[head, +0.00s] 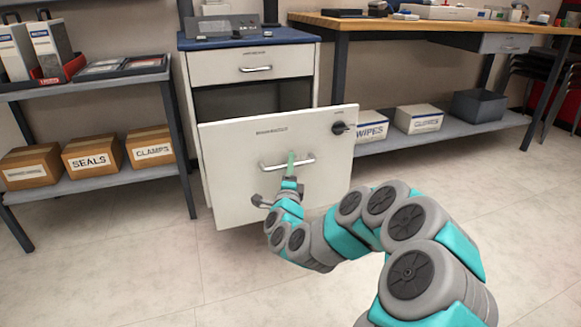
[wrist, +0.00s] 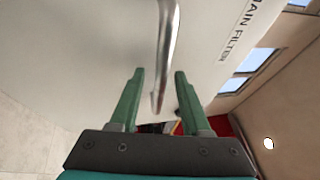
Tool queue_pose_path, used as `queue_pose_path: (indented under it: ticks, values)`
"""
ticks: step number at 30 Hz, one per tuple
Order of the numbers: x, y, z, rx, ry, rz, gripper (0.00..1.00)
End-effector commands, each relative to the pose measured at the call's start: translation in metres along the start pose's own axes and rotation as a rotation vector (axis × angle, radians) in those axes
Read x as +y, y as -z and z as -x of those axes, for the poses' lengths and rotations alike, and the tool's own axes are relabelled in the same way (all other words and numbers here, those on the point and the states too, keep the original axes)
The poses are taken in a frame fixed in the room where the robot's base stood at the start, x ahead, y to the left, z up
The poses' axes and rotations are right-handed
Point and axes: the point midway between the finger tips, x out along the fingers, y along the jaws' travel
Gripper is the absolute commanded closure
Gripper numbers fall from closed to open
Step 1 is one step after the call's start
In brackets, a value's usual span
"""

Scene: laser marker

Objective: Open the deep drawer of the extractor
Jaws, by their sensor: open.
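The deep drawer's white front (head: 235,165) stands forward of the cabinet, with a dark gap (head: 250,97) behind its top edge. A silver bar handle (head: 305,162) is on it, and a dark knob (head: 339,128) is at its upper right. My gripper (head: 291,158) is at the handle, its green fingers partly covering the bar. In the wrist view my gripper (wrist: 158,72) is open, with one finger on each side of the silver handle (wrist: 168,45). Contact with the bar cannot be told. The front's label (wrist: 240,30) reads "MAIN FILTER".
A shallow upper drawer (head: 220,68) is closed under the blue cabinet top (head: 295,34). A shelf unit (head: 100,182) with labelled boxes stands left. A wooden workbench (head: 410,22) with a lower shelf stands right. The floor (head: 150,270) in front is clear apart from my arm.

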Motion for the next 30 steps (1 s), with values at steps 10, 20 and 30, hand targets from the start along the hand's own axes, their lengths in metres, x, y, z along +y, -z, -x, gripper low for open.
queue_pose_path:
  ticks: [10, 20, 30]
  values:
    - [0.001, 0.0, 0.033, -0.001, -0.004, -0.001, 0.53]
    - [0.001, 0.0, 0.07, 0.0, -0.002, -0.001, 0.53]
    - [0.0, 0.0, 0.077, 0.0, 0.0, 0.0, 0.53]
